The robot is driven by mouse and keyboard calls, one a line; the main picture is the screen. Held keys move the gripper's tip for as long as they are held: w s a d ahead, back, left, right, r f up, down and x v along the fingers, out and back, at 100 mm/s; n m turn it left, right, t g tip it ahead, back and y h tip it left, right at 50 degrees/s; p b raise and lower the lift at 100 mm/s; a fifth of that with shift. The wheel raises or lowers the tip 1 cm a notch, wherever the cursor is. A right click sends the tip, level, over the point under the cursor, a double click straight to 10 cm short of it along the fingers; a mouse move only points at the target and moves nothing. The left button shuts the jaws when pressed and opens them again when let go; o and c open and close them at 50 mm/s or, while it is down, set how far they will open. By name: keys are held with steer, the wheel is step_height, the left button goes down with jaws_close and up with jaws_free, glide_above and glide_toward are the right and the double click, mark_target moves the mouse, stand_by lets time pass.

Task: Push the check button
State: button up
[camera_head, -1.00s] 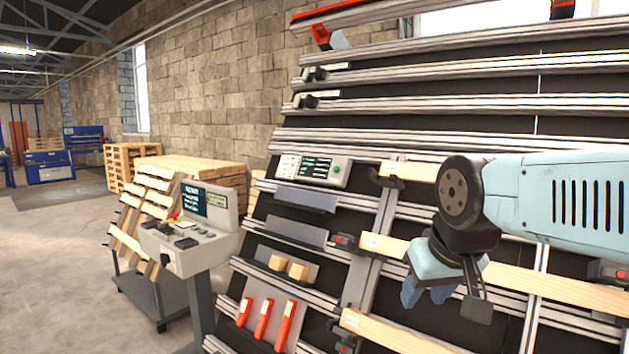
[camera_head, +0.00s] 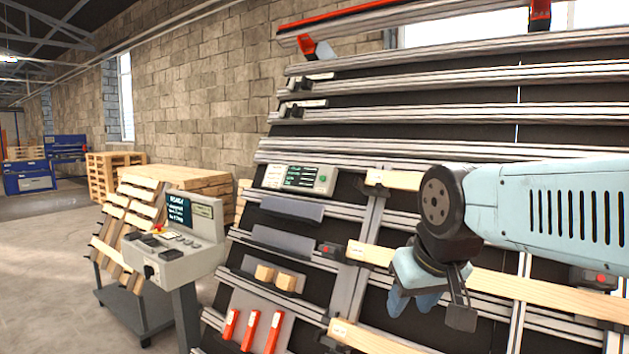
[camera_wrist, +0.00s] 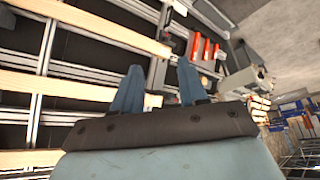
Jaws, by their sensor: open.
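A grey panel (camera_head: 298,179) with a dark screen of green text is mounted on the sloping gantry, left of my arm. A small green round button (camera_head: 322,179) sits at its right end; I cannot read any label on it. A separate grey console (camera_head: 176,250) on a post stands at the left, with a lit screen and several dark controls. My gripper (camera_head: 417,300) is open and empty, in front of the gantry, to the right of and lower than the green button in the head view. Its two blue fingers are apart in the wrist view (camera_wrist: 159,68).
Wooden boards (camera_head: 375,256) lie across the gantry behind my gripper. A cart (camera_head: 140,305) with a leaning pallet stands behind the console. Floor at far left is clear.

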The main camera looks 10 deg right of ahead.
jaws_close()
stand_by(0.4)
stand_by(1.4)
